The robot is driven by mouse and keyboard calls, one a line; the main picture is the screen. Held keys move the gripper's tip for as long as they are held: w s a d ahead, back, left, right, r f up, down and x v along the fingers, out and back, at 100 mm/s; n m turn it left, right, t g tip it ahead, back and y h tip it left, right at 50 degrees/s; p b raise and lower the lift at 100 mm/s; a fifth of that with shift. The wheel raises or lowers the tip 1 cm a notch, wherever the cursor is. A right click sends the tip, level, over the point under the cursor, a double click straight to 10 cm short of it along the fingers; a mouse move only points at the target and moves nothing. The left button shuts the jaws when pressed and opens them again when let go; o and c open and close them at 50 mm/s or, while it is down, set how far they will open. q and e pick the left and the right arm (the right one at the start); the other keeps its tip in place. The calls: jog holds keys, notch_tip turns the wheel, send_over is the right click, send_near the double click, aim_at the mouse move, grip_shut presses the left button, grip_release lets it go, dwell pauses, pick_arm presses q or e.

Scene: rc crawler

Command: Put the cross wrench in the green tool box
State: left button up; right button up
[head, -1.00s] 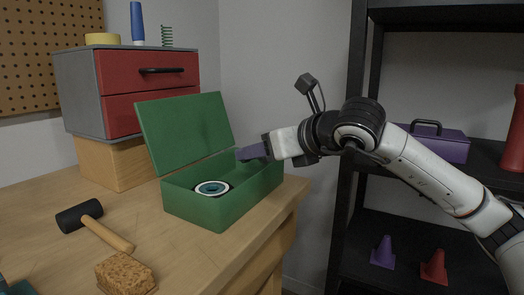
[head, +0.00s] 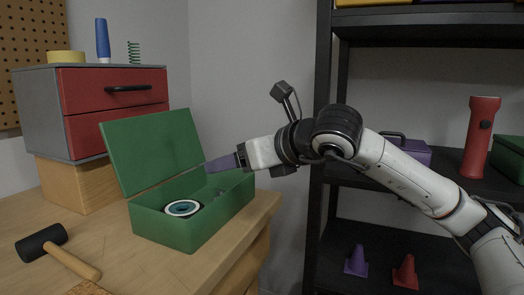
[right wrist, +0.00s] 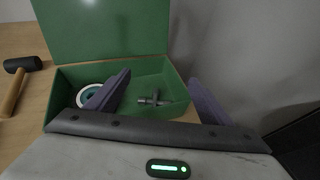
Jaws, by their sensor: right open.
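The green tool box (head: 190,232) stands open on the wooden bench, its lid raised at the back. The grey cross wrench (right wrist: 155,99) lies inside it on the floor of the box, right of a white and teal ring, in the right wrist view. In the head view it shows only faintly in the right part of the box. My right gripper (head: 212,163) is above the right part of the box. Its purple fingers are apart in the right wrist view (right wrist: 159,78), with the wrench below and between them, untouched. My left gripper is not in view.
The white and teal ring (head: 182,208) lies in the box's left part. A black-headed mallet (head: 42,242) lies on the bench at left. A red drawer unit (head: 112,90) stands behind the box. A black shelf rack (head: 323,210) stands at right.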

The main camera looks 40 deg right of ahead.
jog(key=b+v, duration=0.2)
jog(key=v, duration=0.8)
